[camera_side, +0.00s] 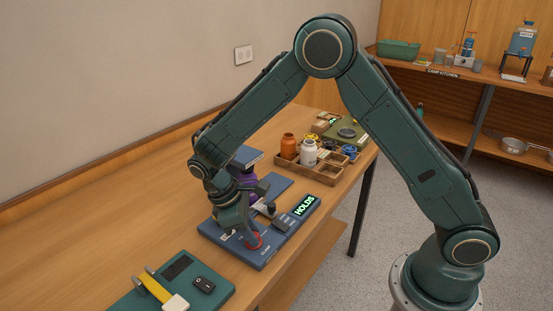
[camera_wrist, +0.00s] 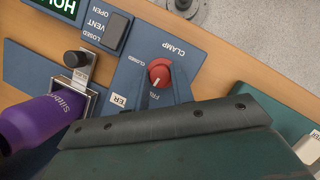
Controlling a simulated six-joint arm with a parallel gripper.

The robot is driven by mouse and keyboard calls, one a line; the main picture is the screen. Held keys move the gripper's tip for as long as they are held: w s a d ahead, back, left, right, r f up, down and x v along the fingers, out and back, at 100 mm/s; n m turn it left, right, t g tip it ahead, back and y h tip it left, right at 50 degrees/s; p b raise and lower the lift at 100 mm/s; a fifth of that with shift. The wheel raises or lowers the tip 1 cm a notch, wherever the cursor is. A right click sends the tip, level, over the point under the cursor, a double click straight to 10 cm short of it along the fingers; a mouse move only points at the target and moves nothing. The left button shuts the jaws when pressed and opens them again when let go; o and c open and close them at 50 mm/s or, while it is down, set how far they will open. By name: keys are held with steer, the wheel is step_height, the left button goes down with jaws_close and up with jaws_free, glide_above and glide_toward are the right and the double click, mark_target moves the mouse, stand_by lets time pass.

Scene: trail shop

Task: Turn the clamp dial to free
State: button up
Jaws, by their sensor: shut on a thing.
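The clamp dial is a red knob (camera_wrist: 159,70) on a blue panel (camera_wrist: 197,55) lettered CLAMP, with CLOSED on one side and a partly hidden FREE on another. A small pale mark on the knob's lower side appears to face the FREE label. My gripper (camera_side: 243,235) partly covers the dial in the side view.
A purple bottle (camera_wrist: 45,120) stands by a metal clamp (camera_wrist: 82,75). A black vent switch (camera_wrist: 115,30) is close by. A teal panel (camera_side: 215,290) with a yellow-handled part lies in front; a wooden tray (camera_side: 300,170) stands behind.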

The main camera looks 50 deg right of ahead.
steer(key=shift+n, duration=0.6)
steer(key=o, duration=1)
steer(key=shift+r, duration=0.1)
steer(key=v, duration=1.3)
steer(key=shift+a+r, duration=0.25)
steer(key=shift+a, duration=0.1)
steer(key=shift+s+r, duration=0.1)
steer(key=shift+s, duration=0.05)
